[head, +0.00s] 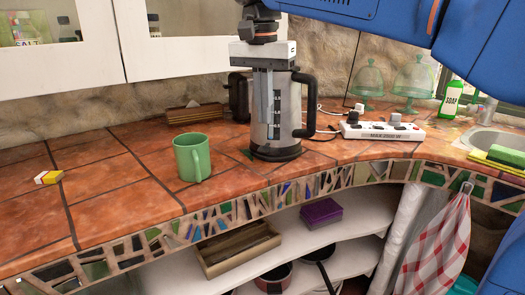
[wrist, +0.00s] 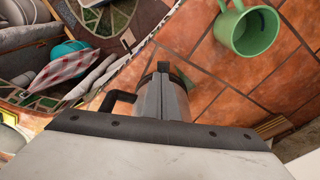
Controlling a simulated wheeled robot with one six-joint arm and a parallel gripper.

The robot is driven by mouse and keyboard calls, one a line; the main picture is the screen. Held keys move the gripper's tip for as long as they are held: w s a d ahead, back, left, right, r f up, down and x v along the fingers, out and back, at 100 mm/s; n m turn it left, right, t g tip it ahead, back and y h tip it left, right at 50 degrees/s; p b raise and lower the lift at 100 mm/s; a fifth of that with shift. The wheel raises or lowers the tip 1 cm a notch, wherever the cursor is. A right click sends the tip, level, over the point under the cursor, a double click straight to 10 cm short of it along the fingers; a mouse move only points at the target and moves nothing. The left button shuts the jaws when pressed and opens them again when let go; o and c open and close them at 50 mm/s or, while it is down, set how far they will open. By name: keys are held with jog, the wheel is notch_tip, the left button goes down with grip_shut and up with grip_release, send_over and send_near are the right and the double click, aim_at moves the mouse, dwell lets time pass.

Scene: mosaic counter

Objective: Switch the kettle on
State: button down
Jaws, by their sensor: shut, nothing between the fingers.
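The kettle (head: 285,125) stands upright on the tiled counter, silver with a black base and a black handle (head: 308,105) on its right. My gripper (head: 264,118) points straight down in front of the kettle's body, fingers together and empty. In the wrist view the shut fingers (wrist: 163,80) cover most of the kettle; its handle (wrist: 117,101) shows to their left. Whether the fingers touch the kettle I cannot tell. I cannot make out the kettle's switch clearly.
A green mug (head: 192,158) stands left of the kettle; it also shows in the wrist view (wrist: 247,30). A white power strip (head: 382,131) with plugs lies to the right, and a dark appliance (head: 238,97) stands behind. The left counter is mostly clear.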

aim_at(262, 150)
jog(key=shift+a+r, duration=0.2)
jog(key=shift+a, duration=0.25)
jog(key=shift+w+d+f, duration=0.1)
jog(key=shift+w+f, duration=0.05)
jog(key=shift+f, duration=1.6)
jog(key=shift+w+d+f, duration=0.1)
jog(key=shift+w+f, duration=0.05)
jog(key=shift+f, duration=1.6)
jog(key=shift+f, duration=0.7)
jog(key=shift+s+a+r, duration=0.3)
jog(key=shift+s+a, duration=0.05)
jog(key=shift+s, duration=0.35)
jog(key=shift+s+a+r, duration=0.25)
jog(key=shift+s+a, duration=0.1)
jog(key=shift+s, duration=0.3)
